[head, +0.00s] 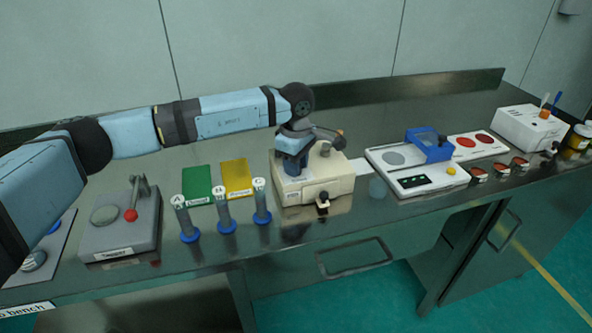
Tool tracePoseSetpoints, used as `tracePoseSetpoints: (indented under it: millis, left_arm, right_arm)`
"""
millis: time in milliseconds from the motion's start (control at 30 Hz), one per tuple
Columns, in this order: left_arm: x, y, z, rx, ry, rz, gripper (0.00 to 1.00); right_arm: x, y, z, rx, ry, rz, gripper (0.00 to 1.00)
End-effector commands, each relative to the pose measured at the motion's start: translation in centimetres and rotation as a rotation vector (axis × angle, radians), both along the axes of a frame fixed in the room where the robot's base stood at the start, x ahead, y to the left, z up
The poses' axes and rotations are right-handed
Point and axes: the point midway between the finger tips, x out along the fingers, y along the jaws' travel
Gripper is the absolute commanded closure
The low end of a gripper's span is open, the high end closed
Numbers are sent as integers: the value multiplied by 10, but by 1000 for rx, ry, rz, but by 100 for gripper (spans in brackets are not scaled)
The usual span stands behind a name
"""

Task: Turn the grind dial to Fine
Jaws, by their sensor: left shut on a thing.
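A cream box-shaped machine (328,188) stands on the dark bench near the middle of the head view. A dark knob sticks out of its front, and a dark arm with a small rounded end shows over its top. My left gripper (293,168) reaches down onto the left part of the machine's top. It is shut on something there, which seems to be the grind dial. The gripper hides the dial, so its pointer and any Fine mark cannot be read. My right gripper is not in view.
Several labelled tubes on blue bases (226,212) stand left of the machine, before a green mat (197,183) and a yellow mat (236,177). A grey device with a red-knobbed lever (120,228) is farther left. A white station with a blue frame (416,170) stands right.

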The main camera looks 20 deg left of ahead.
Motion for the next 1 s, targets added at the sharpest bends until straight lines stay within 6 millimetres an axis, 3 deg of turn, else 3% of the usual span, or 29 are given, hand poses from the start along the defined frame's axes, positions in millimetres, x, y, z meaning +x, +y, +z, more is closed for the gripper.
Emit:
tracePoseSetpoints:
  millis: [500,1000]
  left_arm:
    - [0,0,-1,-1,-2,-384,95]
    - [0,0,1,-1,-2,-487,95]
  right_arm:
    - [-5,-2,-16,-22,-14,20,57]
    - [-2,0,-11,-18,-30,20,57]
